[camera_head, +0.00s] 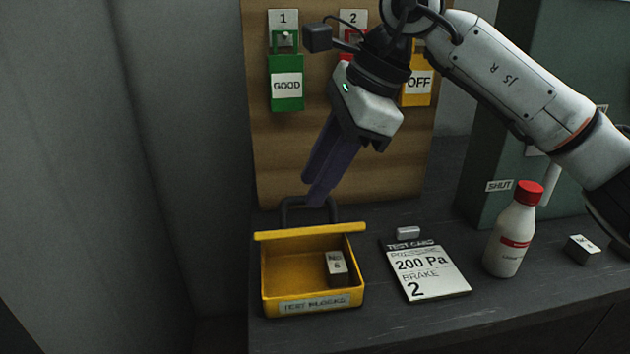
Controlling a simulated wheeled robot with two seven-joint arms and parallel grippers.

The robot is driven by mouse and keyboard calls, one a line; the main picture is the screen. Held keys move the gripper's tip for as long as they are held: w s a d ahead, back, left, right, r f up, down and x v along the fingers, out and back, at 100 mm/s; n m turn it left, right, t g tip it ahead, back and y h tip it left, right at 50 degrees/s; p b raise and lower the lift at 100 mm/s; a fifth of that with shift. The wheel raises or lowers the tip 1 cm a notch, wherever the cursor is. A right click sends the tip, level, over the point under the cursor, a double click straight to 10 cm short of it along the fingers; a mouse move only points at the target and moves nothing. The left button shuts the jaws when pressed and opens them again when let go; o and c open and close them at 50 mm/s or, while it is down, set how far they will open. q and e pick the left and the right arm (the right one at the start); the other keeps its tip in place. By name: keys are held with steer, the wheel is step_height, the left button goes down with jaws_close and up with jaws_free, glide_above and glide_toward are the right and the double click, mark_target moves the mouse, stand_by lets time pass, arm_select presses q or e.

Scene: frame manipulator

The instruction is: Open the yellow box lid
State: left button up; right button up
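The yellow box (313,301), labelled "TEST BLOCKS", stands on the dark worktop at lower centre. Its inside shows, with a small dark block (337,267) labelled "No 6" in it. The yellow lid (310,231) is raised at the box's back edge and shows nearly edge-on. A dark arched handle (287,212) rises behind the lid. My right gripper (312,193) points down with its purple fingers close together, tips at the top of the handle. The view does not show whether they grip it. My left gripper is out of view.
A test card (430,270) lies right of the box, with a small grey block (408,233) behind it. A red-capped bottle (511,238) and another block (583,248) are further right. A wooden board (285,150) with hanging tags stands behind.

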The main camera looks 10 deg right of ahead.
steer(key=v, duration=0.9)
steer(key=shift+p, duration=0.35)
